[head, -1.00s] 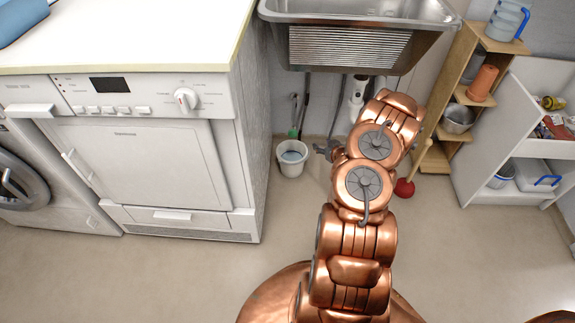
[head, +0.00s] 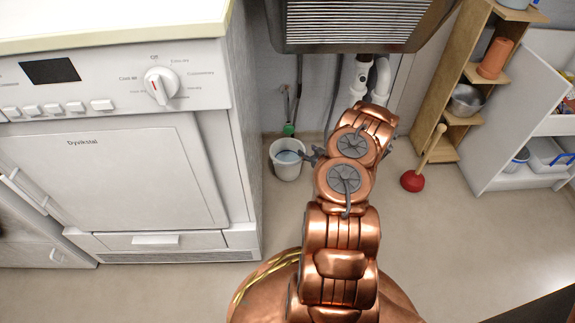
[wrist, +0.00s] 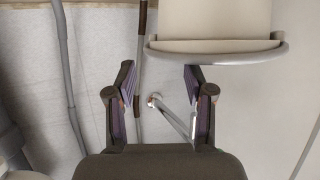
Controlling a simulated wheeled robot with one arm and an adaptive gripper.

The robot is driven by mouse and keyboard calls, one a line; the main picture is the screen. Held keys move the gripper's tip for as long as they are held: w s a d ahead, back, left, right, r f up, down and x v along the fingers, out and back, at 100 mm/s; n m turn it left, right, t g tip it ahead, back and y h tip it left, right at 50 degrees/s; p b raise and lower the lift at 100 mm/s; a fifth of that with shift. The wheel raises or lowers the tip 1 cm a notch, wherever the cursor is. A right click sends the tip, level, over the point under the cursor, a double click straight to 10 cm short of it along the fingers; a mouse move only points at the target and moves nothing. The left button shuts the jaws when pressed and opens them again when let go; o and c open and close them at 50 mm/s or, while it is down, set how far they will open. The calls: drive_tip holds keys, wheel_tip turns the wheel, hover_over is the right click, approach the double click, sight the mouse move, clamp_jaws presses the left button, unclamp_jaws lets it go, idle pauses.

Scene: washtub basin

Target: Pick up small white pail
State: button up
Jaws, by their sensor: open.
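The small white pail (head: 287,165) stands upright on the floor under the sink, right of the dryer, with a bluish inside. My gripper (head: 309,157) is at the pail's right side in the head view, its fingers beside the rim; contact cannot be told. In the wrist view, which looks upside down, the pail (wrist: 212,22) is at the upper right, rim downward. There my gripper (wrist: 158,85) has its two fingers spread with nothing held between them. The right fingertip overlaps the lower edge of the rim.
The dryer (head: 110,170) stands close on the pail's left. A green-ended tool (head: 289,130) is behind it. Sink pipes (head: 370,75) hang above my gripper. A red plunger (head: 413,181) and wooden shelf (head: 440,90) are to the right.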

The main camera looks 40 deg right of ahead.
drive_tip(key=shift+b+x, duration=0.3)
drive_tip(key=shift+x, duration=0.5)
drive_tip(key=b+x, duration=0.1)
drive_tip(key=x, duration=0.1)
drive_tip(key=b+x, duration=0.2)
drive_tip(key=shift+w+d, duration=0.25)
drive_tip(key=shift+d, duration=0.2)
clamp_jaws()
